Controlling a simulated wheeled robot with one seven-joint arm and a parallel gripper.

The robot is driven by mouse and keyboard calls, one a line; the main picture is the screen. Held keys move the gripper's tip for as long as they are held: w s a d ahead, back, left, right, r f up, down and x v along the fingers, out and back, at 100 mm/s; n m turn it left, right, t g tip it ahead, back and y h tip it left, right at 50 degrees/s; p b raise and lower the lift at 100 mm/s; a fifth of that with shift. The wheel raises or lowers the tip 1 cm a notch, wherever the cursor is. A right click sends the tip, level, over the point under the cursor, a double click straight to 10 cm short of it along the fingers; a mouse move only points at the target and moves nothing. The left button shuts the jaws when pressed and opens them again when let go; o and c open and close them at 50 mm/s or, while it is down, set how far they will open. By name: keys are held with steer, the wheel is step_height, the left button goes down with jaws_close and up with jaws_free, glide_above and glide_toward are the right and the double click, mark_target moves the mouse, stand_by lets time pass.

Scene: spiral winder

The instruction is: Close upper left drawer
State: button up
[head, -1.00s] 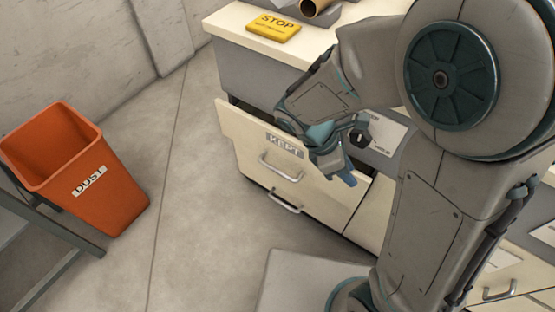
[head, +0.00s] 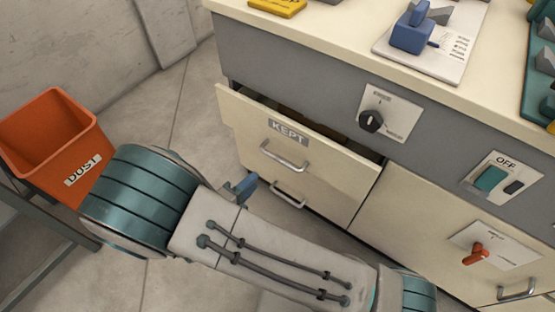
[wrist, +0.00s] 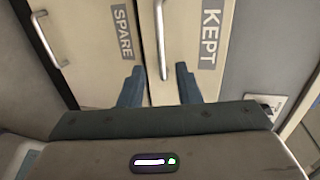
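The upper left drawer (head: 300,155), cream with a KEPT label, stands pulled out from the cabinet, with a dark gap behind its front. Its metal bar handle (head: 284,157) faces me. In the wrist view the KEPT drawer front (wrist: 200,50) and its handle (wrist: 160,40) lie ahead of my gripper (wrist: 160,85). The two dark fingers are apart with nothing held, and the handle shows between them, seemingly beyond the tips. I cannot tell whether they touch the front. In the head view only a blue finger shows past my arm, in front of the drawer.
A lower drawer labelled SPARE (wrist: 115,50) sits below, looking shut. A black knob (head: 371,121) and an OFF switch (head: 490,178) are on the grey panel. An orange DUST bin (head: 55,140) stands at left. Floor between bin and cabinet is clear.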

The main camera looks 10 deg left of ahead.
mark_target(278, 159)
steer(key=b+x, duration=0.4)
steer(key=x, duration=0.9)
steer(key=shift+s+d, duration=0.1)
steer(key=shift+r, duration=0.1)
steer(key=shift+c, duration=0.3)
